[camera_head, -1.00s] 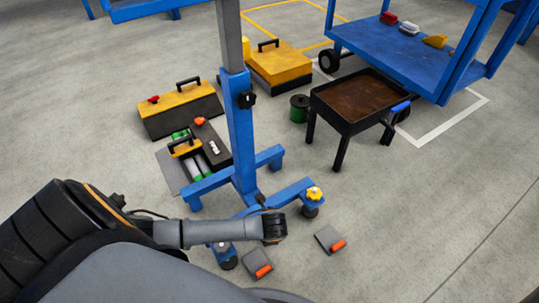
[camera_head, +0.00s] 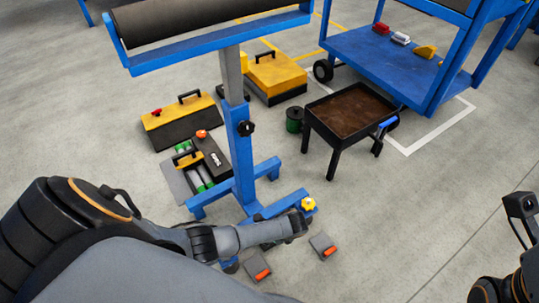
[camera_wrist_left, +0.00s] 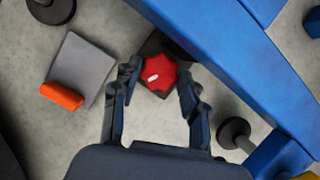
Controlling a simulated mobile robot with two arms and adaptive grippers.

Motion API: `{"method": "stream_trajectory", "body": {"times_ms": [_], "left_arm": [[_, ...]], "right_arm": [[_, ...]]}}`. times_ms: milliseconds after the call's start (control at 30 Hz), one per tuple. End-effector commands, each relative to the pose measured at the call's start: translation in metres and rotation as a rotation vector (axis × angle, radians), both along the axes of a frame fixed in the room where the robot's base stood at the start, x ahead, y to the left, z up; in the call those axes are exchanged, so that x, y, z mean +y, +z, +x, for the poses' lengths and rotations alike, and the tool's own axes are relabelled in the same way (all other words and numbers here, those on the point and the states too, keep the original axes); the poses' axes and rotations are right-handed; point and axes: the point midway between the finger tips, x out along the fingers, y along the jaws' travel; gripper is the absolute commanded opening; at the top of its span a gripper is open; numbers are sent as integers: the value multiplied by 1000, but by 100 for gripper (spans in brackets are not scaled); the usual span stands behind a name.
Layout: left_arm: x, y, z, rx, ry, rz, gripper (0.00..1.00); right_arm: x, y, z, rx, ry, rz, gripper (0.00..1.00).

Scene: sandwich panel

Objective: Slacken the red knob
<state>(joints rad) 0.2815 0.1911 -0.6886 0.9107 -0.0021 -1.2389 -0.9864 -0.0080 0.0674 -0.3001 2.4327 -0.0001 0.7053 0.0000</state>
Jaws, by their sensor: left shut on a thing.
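The red knob (camera_wrist_left: 160,73) is a lobed star knob with a small pale mark on top, seen beside a blue beam (camera_wrist_left: 225,55) in the left wrist view. My left gripper (camera_wrist_left: 157,80) has its two fingers on opposite sides of the knob, shut on it. In the head view my left gripper (camera_head: 298,222) is low at the foot of the blue stand (camera_head: 243,155), and the red knob is hidden there. Part of my right arm (camera_head: 512,285) shows at the right edge; its fingers are not in view.
A yellow knob (camera_head: 308,204) is on the stand's right foot. Grey wedges with orange ends (camera_head: 322,246) lie on the floor nearby. A black table (camera_head: 350,108), a blue cart (camera_head: 400,80) and toolboxes (camera_head: 180,120) stand behind. The right foreground floor is clear.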

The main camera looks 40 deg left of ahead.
Motion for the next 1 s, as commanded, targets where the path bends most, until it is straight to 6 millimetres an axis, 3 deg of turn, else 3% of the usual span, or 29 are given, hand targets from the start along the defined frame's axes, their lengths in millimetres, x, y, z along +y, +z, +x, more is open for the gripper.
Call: {"method": "stream_trajectory", "body": {"times_ms": [333, 867, 900, 1000], "left_arm": [[1, -1, 1, 1, 138, 1, 12], [2, -1, 1, 1, 160, 2, 12], [2, -1, 1, 1, 160, 2, 48], [2, -1, 1, 1, 160, 2, 67]], "right_arm": [[0, -2, 1, 15, 1, 1, 40], [0, -4, 1, 19, 2, 1, 40], [0, -4, 1, 19, 2, 1, 40], [0, -4, 1, 20, 2, 1, 40]]}}
